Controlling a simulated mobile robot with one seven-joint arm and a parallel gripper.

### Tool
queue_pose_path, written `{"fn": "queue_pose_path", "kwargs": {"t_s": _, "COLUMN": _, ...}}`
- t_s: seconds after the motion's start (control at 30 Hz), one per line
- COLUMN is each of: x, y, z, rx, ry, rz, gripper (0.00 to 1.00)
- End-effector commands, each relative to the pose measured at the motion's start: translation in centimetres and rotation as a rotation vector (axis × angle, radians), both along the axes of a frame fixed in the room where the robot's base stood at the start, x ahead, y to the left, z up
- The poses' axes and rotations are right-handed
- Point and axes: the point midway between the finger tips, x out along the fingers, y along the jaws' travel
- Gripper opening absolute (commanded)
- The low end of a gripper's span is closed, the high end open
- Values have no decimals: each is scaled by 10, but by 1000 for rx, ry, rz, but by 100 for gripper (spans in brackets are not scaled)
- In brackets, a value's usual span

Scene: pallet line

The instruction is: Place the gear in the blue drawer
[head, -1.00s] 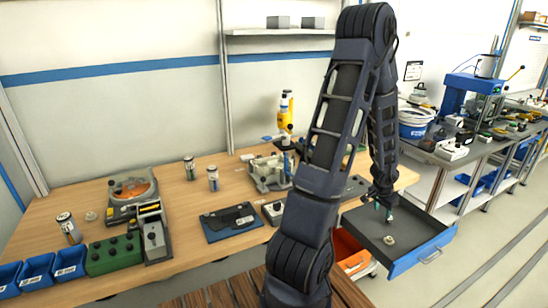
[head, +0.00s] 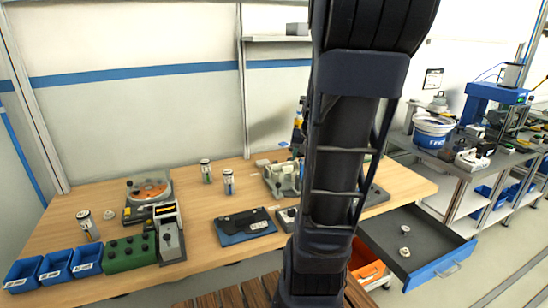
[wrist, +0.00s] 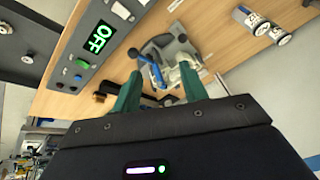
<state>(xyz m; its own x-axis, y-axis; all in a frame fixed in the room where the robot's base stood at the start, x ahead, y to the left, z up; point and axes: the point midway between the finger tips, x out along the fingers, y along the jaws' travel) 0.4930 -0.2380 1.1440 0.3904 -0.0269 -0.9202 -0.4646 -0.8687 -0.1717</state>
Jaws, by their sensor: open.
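The drawer with the blue front (head: 440,263) stands pulled out at the right end of the wooden bench. Two small pale parts lie apart on its dark floor: a round one (head: 404,252) in the middle and another (head: 405,229) farther back. One may be the gear; they are too small to tell. My gripper (wrist: 160,85) shows two teal fingers, spread apart with nothing held between them. In the head view my gripper is out of sight, and my arm covers the middle of the bench.
The bench (head: 205,215) holds a device with an orange disc (head: 150,190), several cans, a dark blue tablet-like panel (head: 245,225) and a small pale round part (head: 110,214). Blue bins (head: 55,265) stand front left.

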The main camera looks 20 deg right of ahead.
Motion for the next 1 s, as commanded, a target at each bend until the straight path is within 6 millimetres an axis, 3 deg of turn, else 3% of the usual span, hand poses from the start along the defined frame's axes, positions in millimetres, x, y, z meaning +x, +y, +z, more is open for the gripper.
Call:
{"fn": "queue_pose_path", "kwargs": {"t_s": 0.03, "x": -4, "y": 20, "z": 11, "rx": -11, "ry": -6, "rz": 51, "gripper": 43}}
{"fn": "queue_pose_path", "kwargs": {"t_s": 0.2, "x": -27, "y": 74, "z": 38, "rx": -48, "ry": -2, "rz": 196, "gripper": 43}}
{"fn": "queue_pose_path", "kwargs": {"t_s": 0.5, "x": -84, "y": 141, "z": 71, "rx": -134, "ry": 4, "rz": 410, "gripper": 43}}
{"fn": "queue_pose_path", "kwargs": {"t_s": 0.7, "x": -109, "y": 157, "z": 79, "rx": -172, "ry": 7, "rz": 478, "gripper": 43}}
{"fn": "queue_pose_path", "kwargs": {"t_s": 1.0, "x": -114, "y": 159, "z": 81, "rx": -180, "ry": 9, "rz": 488, "gripper": 43}}
